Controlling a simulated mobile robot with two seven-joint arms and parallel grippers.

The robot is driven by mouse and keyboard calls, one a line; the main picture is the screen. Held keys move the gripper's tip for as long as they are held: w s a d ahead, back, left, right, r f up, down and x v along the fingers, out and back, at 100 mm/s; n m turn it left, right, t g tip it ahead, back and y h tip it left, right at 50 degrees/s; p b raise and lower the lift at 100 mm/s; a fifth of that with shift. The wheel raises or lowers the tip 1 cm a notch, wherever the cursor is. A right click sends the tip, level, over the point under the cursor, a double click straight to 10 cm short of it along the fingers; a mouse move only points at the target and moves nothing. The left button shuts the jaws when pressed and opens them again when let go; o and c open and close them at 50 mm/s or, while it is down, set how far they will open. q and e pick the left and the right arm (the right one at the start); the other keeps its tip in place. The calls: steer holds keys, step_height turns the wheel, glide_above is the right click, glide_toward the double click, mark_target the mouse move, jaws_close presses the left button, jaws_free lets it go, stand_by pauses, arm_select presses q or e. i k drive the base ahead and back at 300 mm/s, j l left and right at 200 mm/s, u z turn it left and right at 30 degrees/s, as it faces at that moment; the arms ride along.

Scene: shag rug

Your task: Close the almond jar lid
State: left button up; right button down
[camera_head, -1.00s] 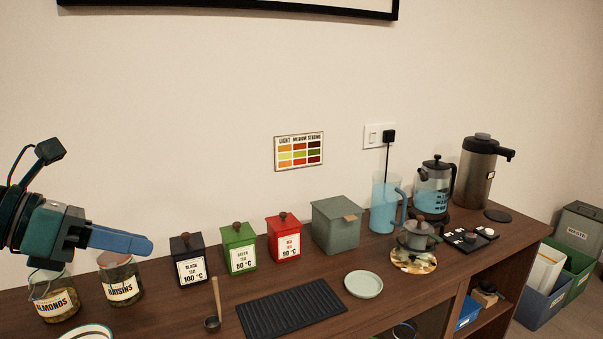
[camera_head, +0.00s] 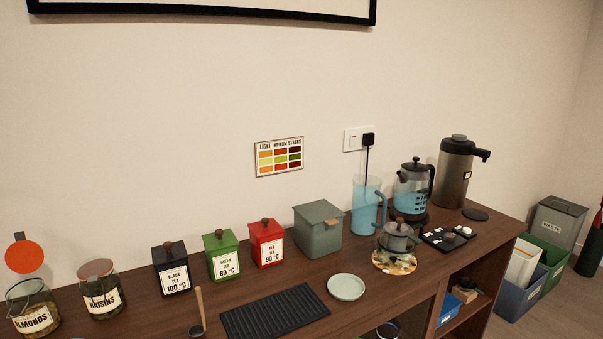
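The almond jar (camera_head: 33,309) is a glass jar with a white "ALMONDS" label at the far left end of the wooden counter. Its round orange-red lid (camera_head: 24,256) stands up above the jar's back, so the jar is open. Neither of my grippers is in view.
The raisins jar (camera_head: 101,290) stands close to the right of the almond jar, its lid down. Black (camera_head: 173,270), green (camera_head: 221,255) and red (camera_head: 267,243) tea boxes follow to the right. A wooden-handled scoop (camera_head: 200,312) and black ribbed tray (camera_head: 273,312) lie in front.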

mark_target(24, 256)
steer(key=u, duration=1.55)
